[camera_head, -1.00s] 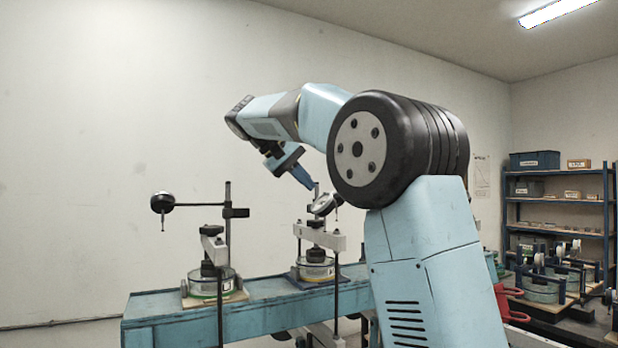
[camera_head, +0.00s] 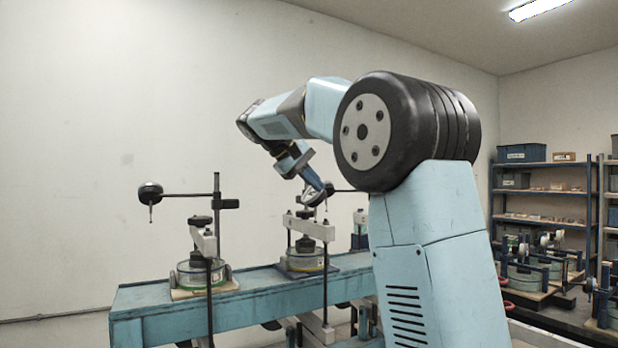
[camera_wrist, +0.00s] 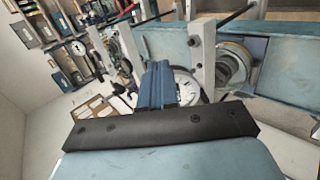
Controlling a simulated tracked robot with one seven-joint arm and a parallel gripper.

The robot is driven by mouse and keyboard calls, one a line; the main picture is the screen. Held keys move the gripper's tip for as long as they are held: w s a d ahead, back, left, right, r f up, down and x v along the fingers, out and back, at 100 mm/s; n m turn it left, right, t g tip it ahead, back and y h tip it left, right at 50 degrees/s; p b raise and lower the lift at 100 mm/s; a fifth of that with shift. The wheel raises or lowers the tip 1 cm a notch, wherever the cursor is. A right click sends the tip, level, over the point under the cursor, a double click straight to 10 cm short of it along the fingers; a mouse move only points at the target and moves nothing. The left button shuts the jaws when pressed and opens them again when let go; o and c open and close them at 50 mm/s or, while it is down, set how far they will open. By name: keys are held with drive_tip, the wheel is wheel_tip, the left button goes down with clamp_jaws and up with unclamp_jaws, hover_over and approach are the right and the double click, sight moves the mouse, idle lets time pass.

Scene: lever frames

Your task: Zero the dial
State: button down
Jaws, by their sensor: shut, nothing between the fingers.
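A dial gauge (camera_head: 314,198) sits on a lever frame in the middle of the bench, partly covered by my fingers. In the wrist view its pale round face (camera_wrist: 187,88) shows just right of and behind my fingers; its pointer is too small to read. My gripper (camera_head: 321,186) comes down from the upper left with its blue fingers shut and empty, at the dial's upper edge. It also shows in the wrist view (camera_wrist: 159,68). I cannot tell whether the fingers touch the dial. The lever frame's white crossbeam (camera_head: 308,227) is below the dial.
Another lever frame with a black dial gauge (camera_head: 150,191) stands left on the blue bench (camera_head: 140,303). A blue shelf (camera_head: 547,192) with bins and several more lever frames is at the right. The wall side above the bench is free.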

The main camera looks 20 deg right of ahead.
sight(310, 194)
drive_tip(key=shift+d+f, duration=0.25)
drive_tip(key=shift+f, duration=0.1)
drive_tip(key=shift+w+f, duration=0.1)
idle(0.5)
drive_tip(key=shift+a+f, duration=0.85)
drive_tip(key=shift+f, duration=0.15)
idle(0.6)
drive_tip(key=shift+s+f, duration=0.15)
drive_tip(key=shift+s, duration=0.25)
drive_tip(key=v, duration=0.6)
drive_tip(key=shift+r, duration=0.25)
drive_tip(key=shift+s, duration=0.1)
